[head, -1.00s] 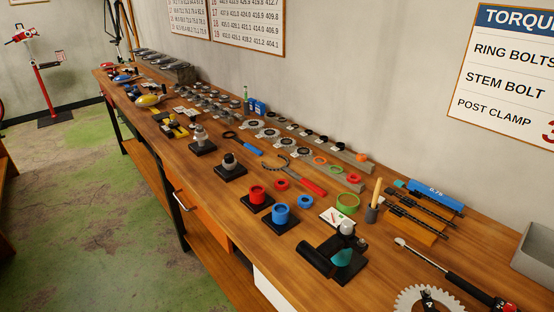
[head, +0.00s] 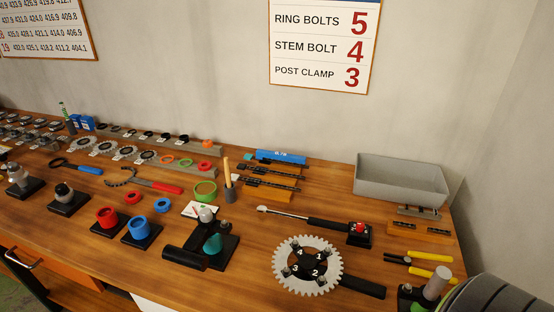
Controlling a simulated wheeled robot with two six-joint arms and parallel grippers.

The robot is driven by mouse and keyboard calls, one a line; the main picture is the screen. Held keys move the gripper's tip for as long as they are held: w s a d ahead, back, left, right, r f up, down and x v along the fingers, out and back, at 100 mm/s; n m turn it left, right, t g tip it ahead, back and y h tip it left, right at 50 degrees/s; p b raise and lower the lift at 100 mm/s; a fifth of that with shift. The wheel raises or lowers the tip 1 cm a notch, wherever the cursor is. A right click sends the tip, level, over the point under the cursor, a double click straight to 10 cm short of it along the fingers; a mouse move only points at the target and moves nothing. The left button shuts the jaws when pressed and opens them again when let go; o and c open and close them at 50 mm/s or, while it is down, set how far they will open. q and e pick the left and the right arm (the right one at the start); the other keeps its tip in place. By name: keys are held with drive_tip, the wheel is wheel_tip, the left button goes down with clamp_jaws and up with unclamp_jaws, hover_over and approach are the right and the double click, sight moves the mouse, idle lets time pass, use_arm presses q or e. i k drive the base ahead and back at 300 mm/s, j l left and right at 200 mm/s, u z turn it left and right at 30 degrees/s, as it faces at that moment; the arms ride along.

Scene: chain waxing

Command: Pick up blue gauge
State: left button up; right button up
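The blue gauge (head: 281,156) is a flat blue bar with small white markings like "0.75". It lies at the back of the workbench near the wall in the head view, with a teal piece at its left end. It sits just behind the dark chain pieces (head: 268,170) on a wooden block (head: 268,192). Neither of my grippers is in view.
A grey open bin (head: 402,197) stands to the right at the back. A torque wrench (head: 318,222), a toothed chainring (head: 281,278) and a tool with a teal cone (head: 212,244) lie in front. A wooden-handled brush (head: 228,185) stands upright left of the gauge.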

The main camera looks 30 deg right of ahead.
sight(281, 157)
drive_tip(key=i+j+z, duration=0.1)
drive_tip(key=z, duration=1.65)
